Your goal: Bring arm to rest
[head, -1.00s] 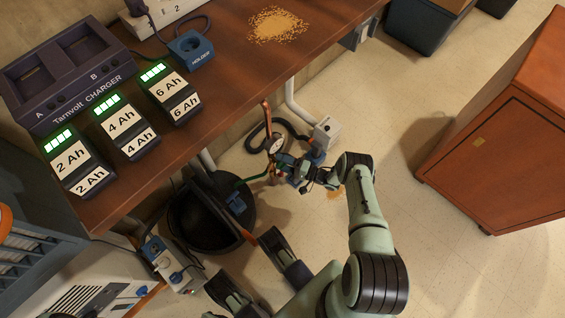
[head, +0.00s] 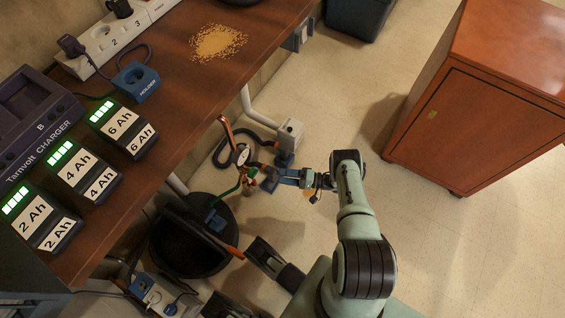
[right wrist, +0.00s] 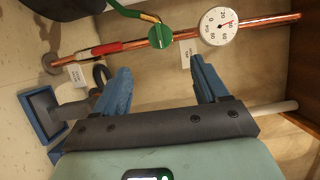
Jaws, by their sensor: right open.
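My right gripper (head: 278,175) is open and empty low beside the workbench, at the end of my green right arm (head: 352,200). In the right wrist view the two blue fingers of my right gripper (right wrist: 160,78) stand wide apart with nothing between them. Beyond them runs a copper pipe (right wrist: 270,25) with a white round gauge (right wrist: 218,27), a green valve handle (right wrist: 160,37) and a red part (right wrist: 108,47). The fingers look apart from the pipe.
The wooden workbench (head: 165,115) holds batteries (head: 85,172), a charger (head: 35,115) and a pile of yellow grains (head: 218,42). A black bucket (head: 185,250) stands below. An orange-brown cabinet (head: 480,110) stands right. Floor between arm and cabinet is clear.

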